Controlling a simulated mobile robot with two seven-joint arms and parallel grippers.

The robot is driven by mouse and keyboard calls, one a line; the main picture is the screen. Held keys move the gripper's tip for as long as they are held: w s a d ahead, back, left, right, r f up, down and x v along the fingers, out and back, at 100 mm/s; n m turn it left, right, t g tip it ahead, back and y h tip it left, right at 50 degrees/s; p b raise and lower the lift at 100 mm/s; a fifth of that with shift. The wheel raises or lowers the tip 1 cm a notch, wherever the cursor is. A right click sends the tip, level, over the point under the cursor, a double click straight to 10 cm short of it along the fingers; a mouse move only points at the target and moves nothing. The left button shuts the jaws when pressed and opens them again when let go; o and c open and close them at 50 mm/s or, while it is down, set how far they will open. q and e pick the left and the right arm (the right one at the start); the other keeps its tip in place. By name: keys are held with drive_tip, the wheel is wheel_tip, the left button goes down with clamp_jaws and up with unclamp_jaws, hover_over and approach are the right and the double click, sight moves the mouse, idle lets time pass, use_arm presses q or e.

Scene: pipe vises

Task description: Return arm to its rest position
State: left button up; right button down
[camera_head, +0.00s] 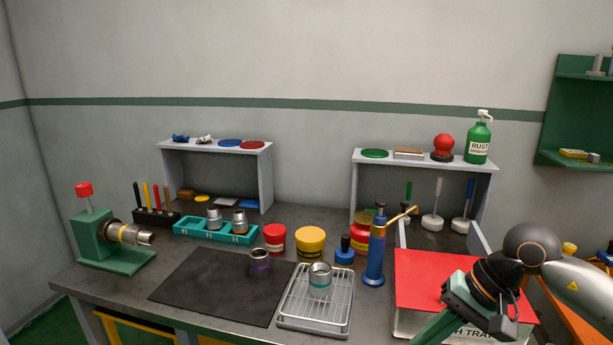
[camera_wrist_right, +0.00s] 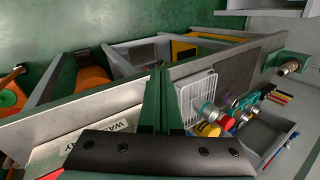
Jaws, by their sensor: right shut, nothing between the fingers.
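My right arm comes in from the right side of the head view, bent over the front right corner of the bench. Its gripper (camera_head: 428,334) points down and left in front of the red-topped box (camera_head: 425,272), and its tips run off the lower edge of the view. In the right wrist view the two dark green fingers of my right gripper (camera_wrist_right: 157,90) lie together with nothing between them. My left arm and gripper do not show.
A wire rack (camera_head: 289,315) holds a metal pipe fitting (camera_head: 320,281). Beside it stands a blue torch-like bottle (camera_head: 376,255). A dark mat (camera_head: 215,285) bears another fitting (camera_head: 260,262). A green vise (camera_head: 105,243) stands at the left. The mat's front left part is clear.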

drive_tip(key=s+a+r+m+t+y+p, duration=0.1)
drive_tip(key=a+m+t+y, duration=0.2)
drive_tip(key=a+m+y, duration=0.65)
drive_tip(key=s+a+r+m+t+y+p, duration=0.15)
drive_tip(key=a+m+y, duration=0.4)
drive_tip(key=m, duration=0.75)
drive_tip(key=w+d+f+m+t+h, duration=0.1)
drive_tip(key=d+f+m+t+h, duration=0.35)
drive_tip(key=m, duration=0.95)
drive_tip(key=w+d+f+m+t+h, duration=0.1)
drive_tip(key=d+f+m+t+h, duration=0.1)
drive_tip(key=f+m+t+h, duration=0.65)
drive_tip(key=s+d+f+m+g+h, duration=0.1)
drive_tip(key=s+f+m+g+h, duration=0.1)
drive_tip(key=s+f+m+g, duration=0.3)
drive_tip(key=s+d+f+m+g+h+p, duration=0.1)
drive_tip(key=s+f+m+g, duration=0.4)
drive_tip(key=s+f+m, duration=0.6)
wheel_tip(320, 180, down, 3)
drive_tip(key=d+m+h, duration=0.1)
drive_tip(key=m+h, duration=0.1)
drive_tip(key=m, duration=0.1)
drive_tip(key=shift+d, duration=0.15)
drive_tip(key=shift+r, duration=0.1)
